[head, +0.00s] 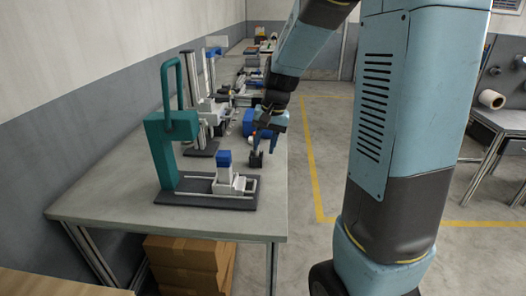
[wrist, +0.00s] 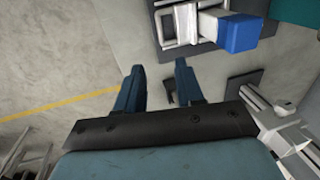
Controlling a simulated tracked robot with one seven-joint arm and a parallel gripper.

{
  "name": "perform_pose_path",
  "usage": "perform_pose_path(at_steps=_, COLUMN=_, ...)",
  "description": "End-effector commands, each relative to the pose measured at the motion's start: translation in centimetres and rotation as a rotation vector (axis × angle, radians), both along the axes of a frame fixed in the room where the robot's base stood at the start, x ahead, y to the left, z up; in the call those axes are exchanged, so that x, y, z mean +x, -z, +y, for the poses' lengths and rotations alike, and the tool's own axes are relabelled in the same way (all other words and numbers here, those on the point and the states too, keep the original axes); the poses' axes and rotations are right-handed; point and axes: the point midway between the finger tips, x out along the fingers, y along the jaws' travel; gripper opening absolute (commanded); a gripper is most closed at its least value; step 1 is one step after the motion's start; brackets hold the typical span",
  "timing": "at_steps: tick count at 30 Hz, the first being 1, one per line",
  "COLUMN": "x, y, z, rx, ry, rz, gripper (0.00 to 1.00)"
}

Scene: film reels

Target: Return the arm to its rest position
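My gripper (head: 264,146) hangs at the end of my blue arm, near the right edge of the workbench in the head view. In the wrist view its two blue fingers (wrist: 158,72) stand apart with nothing held between them. A small dark block (head: 256,159) sits on the bench just below the gripper in the head view. In the wrist view a dark piece (wrist: 170,98) shows beside the right finger, partly hidden. My arm is bent, reaching forward and down over the bench.
A teal press stand (head: 170,130) and a dark-based fixture with a blue-topped block (head: 225,159) are at the bench's near end. More stands and a blue bin (head: 248,121) lie farther back. Cardboard boxes (head: 190,255) are under the bench. Floor right of the bench is open.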

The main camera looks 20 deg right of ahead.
Motion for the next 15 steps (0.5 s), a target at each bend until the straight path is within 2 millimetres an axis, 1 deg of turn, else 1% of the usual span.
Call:
perform_pose_path(at_steps=12, x=-0.01, y=-0.07, z=-0.02, rx=0.0, ry=0.0, rz=0.0, gripper=0.37)
perform_pose_path(at_steps=15, x=-0.22, y=-0.39, z=-0.03, rx=-0.002, ry=-0.004, rz=-0.005, gripper=0.37)
